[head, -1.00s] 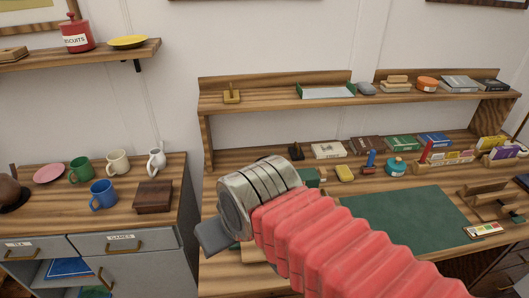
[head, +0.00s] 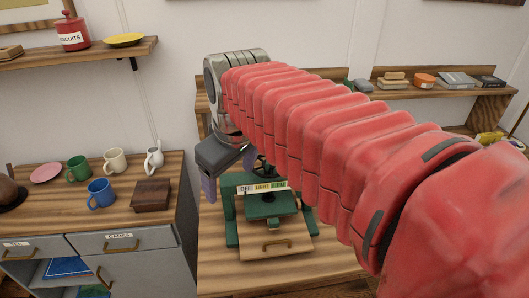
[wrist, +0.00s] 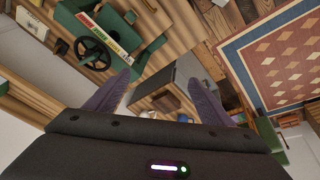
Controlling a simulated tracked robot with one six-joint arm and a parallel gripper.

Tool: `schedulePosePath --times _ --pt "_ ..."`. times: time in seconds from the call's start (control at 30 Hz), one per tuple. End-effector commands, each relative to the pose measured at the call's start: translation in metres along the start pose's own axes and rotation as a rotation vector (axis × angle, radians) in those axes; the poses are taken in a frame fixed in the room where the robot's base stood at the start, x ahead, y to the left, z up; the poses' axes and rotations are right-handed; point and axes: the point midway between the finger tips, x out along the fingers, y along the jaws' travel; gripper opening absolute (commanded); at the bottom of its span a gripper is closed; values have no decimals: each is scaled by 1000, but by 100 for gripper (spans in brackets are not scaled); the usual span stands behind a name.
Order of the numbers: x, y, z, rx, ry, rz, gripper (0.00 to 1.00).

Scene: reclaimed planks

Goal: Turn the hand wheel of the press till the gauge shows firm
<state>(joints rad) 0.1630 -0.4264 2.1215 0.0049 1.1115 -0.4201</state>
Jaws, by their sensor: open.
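The green press (head: 232,222) stands on the wooden desk, partly behind my arm. Its gauge strip (head: 262,188) has white, yellow and green parts with small lettering; I cannot tell the pointer's place for sure. The dark hand wheel (head: 266,170) is mostly hidden in the head view. It shows whole, with spokes, in the wrist view (wrist: 92,53), behind the gauge strip (wrist: 103,32). My gripper (head: 229,178) is open and empty, above and to the left of the press. In the wrist view its fingers (wrist: 160,78) are spread, with the wheel outside them to the left.
A wooden board with a brass handle (head: 275,246) lies at the press's front. The left cabinet carries mugs (head: 101,193), a jug and a dark wooden box (head: 151,196). The desk's back shelf (head: 430,90) holds boxes and books. My arm hides much of the desk.

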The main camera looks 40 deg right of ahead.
Motion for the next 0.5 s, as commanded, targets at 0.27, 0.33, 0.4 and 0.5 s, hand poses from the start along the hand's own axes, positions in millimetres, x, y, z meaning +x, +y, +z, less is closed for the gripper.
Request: schedulePosePath --times 0.27,0.33,0.4,0.5 --pt "-4 58 -39 -155 -98 -26 75" --pt "-4 73 -47 -195 -120 -38 75" --pt "-3 89 -54 -234 -140 -50 75" --pt "0 112 -63 -289 -169 -72 75"
